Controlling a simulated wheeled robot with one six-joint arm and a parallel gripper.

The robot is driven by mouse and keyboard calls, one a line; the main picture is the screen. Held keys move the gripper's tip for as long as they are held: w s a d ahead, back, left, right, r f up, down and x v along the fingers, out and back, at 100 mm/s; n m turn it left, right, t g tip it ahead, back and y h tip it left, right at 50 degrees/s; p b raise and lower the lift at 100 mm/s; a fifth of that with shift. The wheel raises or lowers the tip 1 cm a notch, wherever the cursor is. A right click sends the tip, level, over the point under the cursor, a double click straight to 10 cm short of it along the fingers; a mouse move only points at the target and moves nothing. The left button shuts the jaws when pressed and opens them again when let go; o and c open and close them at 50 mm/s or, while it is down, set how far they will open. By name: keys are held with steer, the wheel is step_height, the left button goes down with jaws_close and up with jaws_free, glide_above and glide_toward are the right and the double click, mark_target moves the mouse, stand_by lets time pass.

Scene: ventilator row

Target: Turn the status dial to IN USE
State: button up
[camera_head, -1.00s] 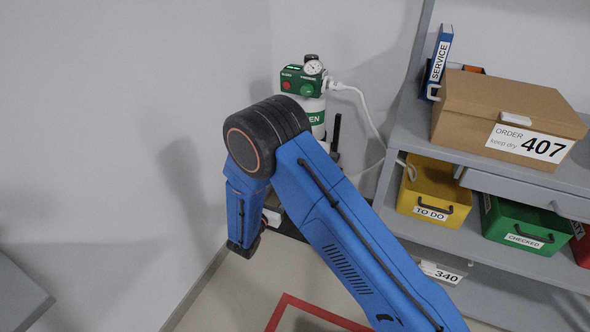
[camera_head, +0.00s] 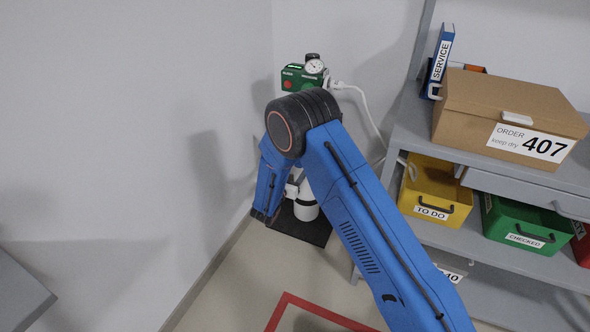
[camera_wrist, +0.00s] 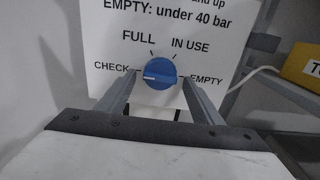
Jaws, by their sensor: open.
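The status dial (camera_wrist: 160,73) is a round blue knob on a white sign panel (camera_wrist: 105,35) in the wrist view. Its white pointer mark lies to the left, towards the CHECK label. FULL and IN USE are printed above the dial and EMPTY to its right. My gripper (camera_wrist: 159,81) is open, with one finger to the left and one to the right of the dial's lower part. I cannot tell whether either finger touches it. In the head view the dial is not visible and my arm covers much of that area.
A green valve unit with a gauge (camera_head: 303,76) stands by the wall behind my arm, with a white hose (camera_head: 368,112). At the right, a grey shelf (camera_head: 408,130) carries a cardboard box (camera_head: 470,105), a yellow bin (camera_head: 436,182) and a green bin (camera_head: 520,225).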

steer(key=shift+c, duration=0.3)
steer(key=c, duration=1)
steer(key=shift+o, duration=0.2)
steer(key=shift+m, duration=0.4)
steer(key=m, duration=0.4)
steer(key=shift+a+m, duration=0.1)
steer(key=shift+m, duration=0.2)
steer(key=m, duration=1.8)
steer(key=shift+r, duration=0.25)
steer(key=shift+m, duration=0.3)
